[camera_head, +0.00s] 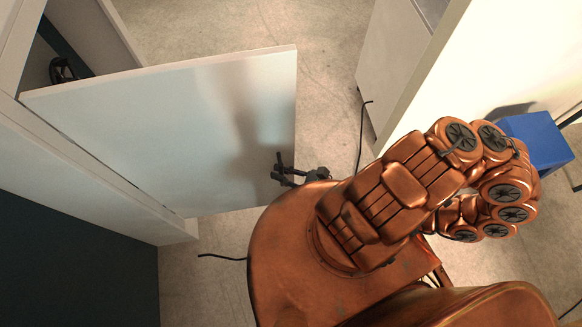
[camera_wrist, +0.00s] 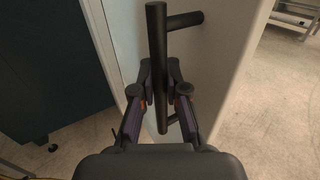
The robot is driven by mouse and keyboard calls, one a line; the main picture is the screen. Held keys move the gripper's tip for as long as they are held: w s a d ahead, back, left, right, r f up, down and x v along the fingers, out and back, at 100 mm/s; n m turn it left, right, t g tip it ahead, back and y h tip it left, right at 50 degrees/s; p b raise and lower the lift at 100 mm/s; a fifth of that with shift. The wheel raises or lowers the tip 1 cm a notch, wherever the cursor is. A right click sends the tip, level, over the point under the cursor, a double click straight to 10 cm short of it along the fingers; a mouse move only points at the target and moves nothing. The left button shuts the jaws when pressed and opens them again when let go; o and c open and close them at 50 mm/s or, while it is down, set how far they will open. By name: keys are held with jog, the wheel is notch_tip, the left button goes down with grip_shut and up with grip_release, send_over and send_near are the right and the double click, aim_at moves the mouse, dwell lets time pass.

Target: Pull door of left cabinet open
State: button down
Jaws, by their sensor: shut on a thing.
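The white cabinet door (camera_head: 190,125) stands swung out from the left cabinet (camera_head: 80,155), with an open gap into the cabinet behind it. In the wrist view the door (camera_wrist: 225,45) shows its pale face with a black bar handle (camera_wrist: 157,50) on it. My gripper (camera_wrist: 160,88) is shut on the handle, one finger on each side of the bar. In the head view my gripper (camera_head: 283,170) is at the door's lower right, near its free edge. The hidden far side of the door cannot be seen.
A black object (camera_head: 62,70) shows inside the cabinet's opening. A white cabinet or panel (camera_head: 440,70) stands at the right, with a blue box (camera_head: 540,140) beyond my arm. Bare floor (camera_head: 225,25) lies behind the door. Dark cables lie on the floor.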

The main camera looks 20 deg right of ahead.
jog(key=shift+f, duration=0.1)
dwell(0.4)
jog(key=c, duration=1.2)
grip_release()
jog(key=shift+d, duration=0.1)
